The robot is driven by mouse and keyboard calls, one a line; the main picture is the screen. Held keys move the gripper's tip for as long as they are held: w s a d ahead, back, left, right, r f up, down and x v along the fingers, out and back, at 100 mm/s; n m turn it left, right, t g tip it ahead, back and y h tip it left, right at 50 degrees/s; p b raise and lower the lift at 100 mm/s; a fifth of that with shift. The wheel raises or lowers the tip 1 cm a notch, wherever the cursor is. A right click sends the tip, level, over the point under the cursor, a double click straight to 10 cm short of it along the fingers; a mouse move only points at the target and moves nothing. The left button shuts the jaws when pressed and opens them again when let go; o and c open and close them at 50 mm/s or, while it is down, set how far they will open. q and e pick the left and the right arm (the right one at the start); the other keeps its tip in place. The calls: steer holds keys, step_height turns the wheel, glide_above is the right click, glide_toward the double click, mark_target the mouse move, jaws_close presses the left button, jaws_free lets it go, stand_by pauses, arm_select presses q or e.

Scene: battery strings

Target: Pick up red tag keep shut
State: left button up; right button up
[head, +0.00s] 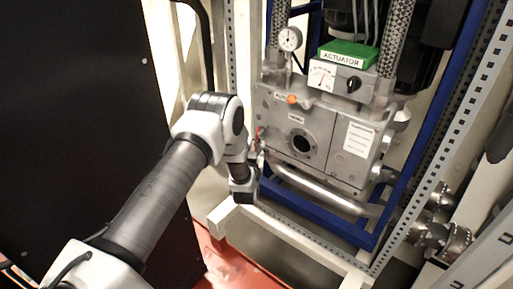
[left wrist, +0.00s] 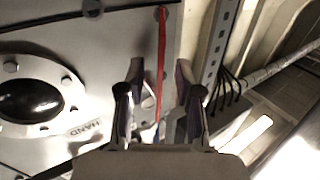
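The red tag (left wrist: 162,50) hangs as a narrow red strip from a bolt near the edge of the grey housing in the left wrist view. It also shows as a small red spot at the housing's left edge in the head view (head: 257,132). My left gripper (left wrist: 160,80) is open, with one finger on each side of the strip's line. The strip's lower part runs down between the fingers, and I cannot tell whether either finger touches it. In the head view the left gripper (head: 257,150) is beside the housing's left edge, partly hidden by its own arm. My right gripper is not in view.
The grey actuator housing (head: 265,105) carries a gauge (head: 290,39), a green actuator label (head: 346,54) and a round dark port (head: 301,143). A perforated upright (left wrist: 219,45) stands close right of the fingers. A blue frame (head: 320,223) and a dark panel (head: 80,100) bound the space.

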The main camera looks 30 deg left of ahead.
arm_select(q)
steer(key=shift+x, duration=0.9)
jaws_close()
steer(key=shift+r, duration=0.15)
steer(key=s+a+r+p, duration=0.1)
steer(key=a+r+p, duration=0.2)
steer(key=a, duration=0.3)
steer(key=s+a+r+p, duration=0.1)
steer(key=a+r+p, duration=0.3)
steer(key=a, duration=0.3)
steer(key=shift+s+a+r, duration=0.3)
steer(key=shift+s, duration=0.1)
